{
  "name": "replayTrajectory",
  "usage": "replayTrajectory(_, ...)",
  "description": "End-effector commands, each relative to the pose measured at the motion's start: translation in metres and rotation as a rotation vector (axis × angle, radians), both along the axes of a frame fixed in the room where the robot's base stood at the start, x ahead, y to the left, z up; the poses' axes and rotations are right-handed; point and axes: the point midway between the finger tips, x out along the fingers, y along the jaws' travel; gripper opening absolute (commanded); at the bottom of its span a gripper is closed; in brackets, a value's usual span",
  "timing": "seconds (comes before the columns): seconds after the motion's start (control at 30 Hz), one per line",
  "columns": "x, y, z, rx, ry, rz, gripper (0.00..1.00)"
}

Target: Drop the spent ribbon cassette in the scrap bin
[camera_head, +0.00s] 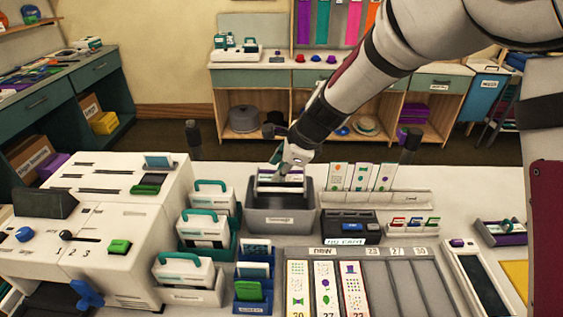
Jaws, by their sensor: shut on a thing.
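My gripper (297,158) points down over the grey bin (300,222) in the middle of the table. It is shut on a pale cassette (280,189) with a dark middle and a bit of purple at its top. The cassette is at the bin's mouth, its lower part hidden behind the bin's front wall. Whether it touches the bin cannot be told. The label on the bin's front is too small to read. The fingertips are small and partly hidden.
White cassettes with teal handles (207,224) stand in holders left of the bin, beside a large white machine (100,215). A rack of upright cards (360,178) and a dark box (352,228) are to the right. A card tray (400,285) lies in front.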

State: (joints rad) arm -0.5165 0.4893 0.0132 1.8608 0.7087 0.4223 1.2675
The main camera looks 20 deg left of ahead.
Motion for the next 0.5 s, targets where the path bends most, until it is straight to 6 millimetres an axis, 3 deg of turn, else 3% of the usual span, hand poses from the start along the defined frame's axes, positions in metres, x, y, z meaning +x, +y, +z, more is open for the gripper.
replayTrajectory(0.5, 0.001, 0.0, -0.046, 0.0, 0.0, 0.001, 0.0)
